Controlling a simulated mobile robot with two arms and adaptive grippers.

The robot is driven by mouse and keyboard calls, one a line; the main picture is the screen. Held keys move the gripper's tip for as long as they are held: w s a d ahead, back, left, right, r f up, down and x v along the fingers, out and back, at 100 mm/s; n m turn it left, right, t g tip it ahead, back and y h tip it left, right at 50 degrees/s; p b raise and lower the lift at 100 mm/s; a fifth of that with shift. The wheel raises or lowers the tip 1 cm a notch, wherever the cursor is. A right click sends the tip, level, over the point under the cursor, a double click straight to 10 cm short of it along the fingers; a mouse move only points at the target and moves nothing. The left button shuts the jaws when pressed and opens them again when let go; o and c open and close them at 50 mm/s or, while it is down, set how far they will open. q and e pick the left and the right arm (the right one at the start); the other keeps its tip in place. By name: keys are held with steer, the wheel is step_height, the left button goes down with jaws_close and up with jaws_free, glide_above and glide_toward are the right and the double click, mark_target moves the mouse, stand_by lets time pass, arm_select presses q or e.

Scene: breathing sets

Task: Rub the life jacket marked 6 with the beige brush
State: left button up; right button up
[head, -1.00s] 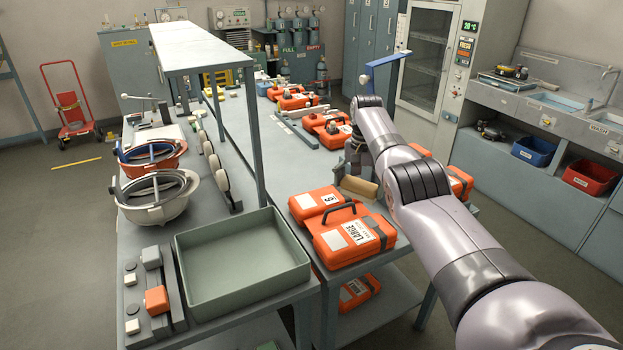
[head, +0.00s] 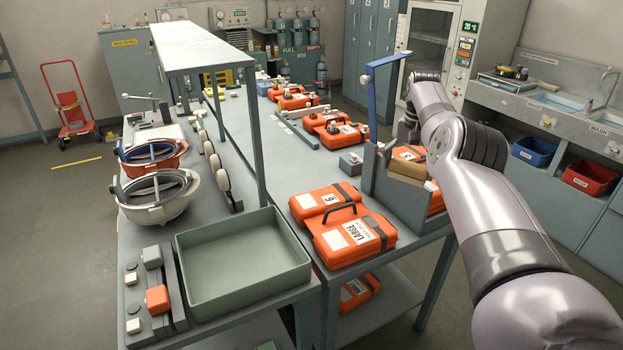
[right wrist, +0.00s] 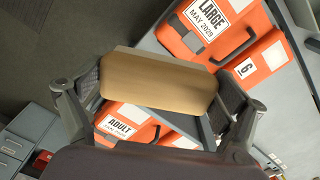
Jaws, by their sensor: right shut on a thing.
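The beige brush (head: 406,168) is held in my right gripper (head: 408,150), over the grey bin at the table's right end. In the right wrist view the brush (right wrist: 158,82) spans between the two fingers of the gripper (right wrist: 160,90). The life jacket marked 6 (head: 325,200) is an orange case lying on the table, left of the brush and apart from it. Its label also shows in the right wrist view, where the orange case (right wrist: 262,60) is at upper right. My left gripper is not in view.
An orange case marked LARGE (head: 350,243) lies right in front of the 6. A grey bin (head: 392,203) with a blue post (head: 380,100) holds orange cases. An empty green tray (head: 240,290) is at front left. Several more orange cases lie farther back.

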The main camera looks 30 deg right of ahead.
mark_target(419, 166)
steer(key=shift+s+d+r, duration=0.3)
steer(key=shift+d+r, duration=0.05)
steer(key=shift+r, duration=0.15)
steer(key=shift+s+d+r, duration=0.3)
steer(key=shift+r, duration=0.15)
steer(key=shift+s+d+r, duration=0.2)
steer(key=shift+r, duration=0.2)
steer(key=shift+s+d+r, duration=0.15)
steer(key=shift+r, duration=0.25)
steer(key=shift+s+d+r+m, duration=0.15)
steer(key=shift+s+r+m, duration=0.2)
steer(key=shift+r+m, duration=0.05)
